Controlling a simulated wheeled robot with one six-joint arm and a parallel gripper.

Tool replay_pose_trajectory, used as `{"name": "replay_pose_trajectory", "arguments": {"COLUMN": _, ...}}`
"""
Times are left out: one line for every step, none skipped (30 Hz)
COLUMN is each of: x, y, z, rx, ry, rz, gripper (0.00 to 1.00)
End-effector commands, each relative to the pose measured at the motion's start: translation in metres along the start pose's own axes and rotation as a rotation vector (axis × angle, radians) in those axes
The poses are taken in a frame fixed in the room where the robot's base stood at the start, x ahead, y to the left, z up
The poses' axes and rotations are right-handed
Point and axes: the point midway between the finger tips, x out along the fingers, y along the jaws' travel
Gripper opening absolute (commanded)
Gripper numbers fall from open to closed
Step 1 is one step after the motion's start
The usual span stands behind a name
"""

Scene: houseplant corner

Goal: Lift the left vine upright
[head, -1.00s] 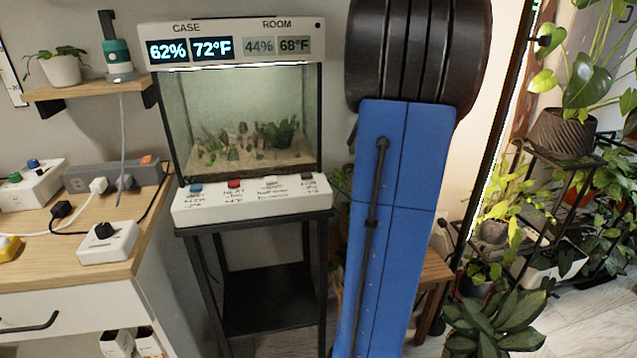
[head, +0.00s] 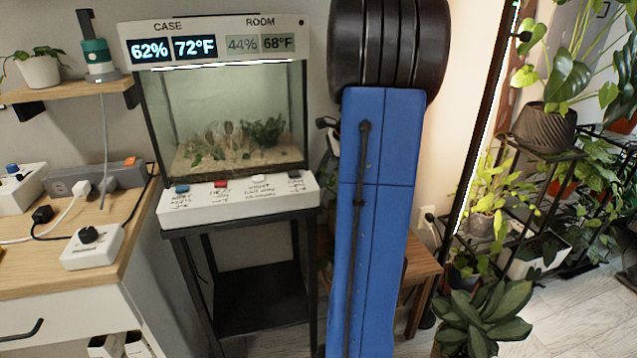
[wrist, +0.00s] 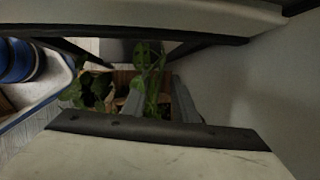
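In the wrist view, the two grey fingers of my gripper (wrist: 157,84) stand apart. An upright green leafy vine (wrist: 149,62) shows between and beyond them; I cannot tell whether they touch it. A darker leafy clump (wrist: 95,88) hangs to the left of the fingers. I cannot tell for sure which of these is the left vine. In the head view, my blue arm hides my gripper and most of the plants behind it.
A glass terrarium case (head: 228,125) on a black stand (head: 258,300) is close to the arm's left. A wooden stool (head: 425,262) is behind the arm. A broad-leaved plant (head: 485,315) and a black plant rack (head: 545,185) are at the right.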

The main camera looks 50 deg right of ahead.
Motion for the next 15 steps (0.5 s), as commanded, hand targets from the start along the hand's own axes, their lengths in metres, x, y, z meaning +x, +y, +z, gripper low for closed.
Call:
{"name": "replay_pose_trajectory", "arguments": {"x": 0.007, "y": 0.000, "z": 0.001, "rx": -0.001, "ry": 0.000, "rz": 0.001, "gripper": 0.26}}
{"name": "replay_pose_trajectory", "arguments": {"x": 0.011, "y": 0.000, "z": 0.001, "rx": -0.001, "ry": -0.001, "rz": 0.001, "gripper": 0.26}}
{"name": "replay_pose_trajectory", "arguments": {"x": 0.015, "y": 0.000, "z": 0.001, "rx": -0.001, "ry": -0.001, "rz": 0.001, "gripper": 0.26}}
{"name": "replay_pose_trajectory", "arguments": {"x": 0.018, "y": 0.000, "z": 0.001, "rx": 0.000, "ry": -0.001, "rz": 0.000, "gripper": 0.26}}
{"name": "replay_pose_trajectory", "arguments": {"x": 0.020, "y": 0.000, "z": 0.000, "rx": 0.000, "ry": -0.001, "rz": 0.000, "gripper": 0.26}}
{"name": "replay_pose_trajectory", "arguments": {"x": 0.023, "y": 0.000, "z": 0.000, "rx": 0.000, "ry": -0.001, "rz": 0.000, "gripper": 0.26}}
{"name": "replay_pose_trajectory", "arguments": {"x": 0.025, "y": 0.000, "z": 0.000, "rx": 0.001, "ry": -0.001, "rz": 0.000, "gripper": 0.26}}
{"name": "replay_pose_trajectory", "arguments": {"x": 0.026, "y": 0.000, "z": 0.000, "rx": 0.001, "ry": -0.001, "rz": 0.000, "gripper": 0.26}}
{"name": "replay_pose_trajectory", "arguments": {"x": 0.027, "y": 0.000, "z": 0.000, "rx": 0.001, "ry": -0.001, "rz": 0.000, "gripper": 0.26}}
{"name": "replay_pose_trajectory", "arguments": {"x": 0.028, "y": 0.000, "z": 0.000, "rx": 0.001, "ry": -0.001, "rz": 0.000, "gripper": 0.26}}
{"name": "replay_pose_trajectory", "arguments": {"x": 0.028, "y": 0.000, "z": 0.000, "rx": 0.001, "ry": 0.000, "rz": 0.000, "gripper": 0.26}}
{"name": "replay_pose_trajectory", "arguments": {"x": 0.029, "y": 0.000, "z": 0.000, "rx": 0.000, "ry": 0.000, "rz": -0.001, "gripper": 0.26}}
{"name": "replay_pose_trajectory", "arguments": {"x": 0.029, "y": 0.000, "z": 0.000, "rx": 0.000, "ry": 0.000, "rz": -0.001, "gripper": 0.26}}
{"name": "replay_pose_trajectory", "arguments": {"x": 0.029, "y": 0.000, "z": 0.000, "rx": 0.000, "ry": 0.000, "rz": -0.001, "gripper": 0.26}}
{"name": "replay_pose_trajectory", "arguments": {"x": 0.029, "y": 0.000, "z": 0.000, "rx": 0.000, "ry": 0.000, "rz": -0.001, "gripper": 0.26}}
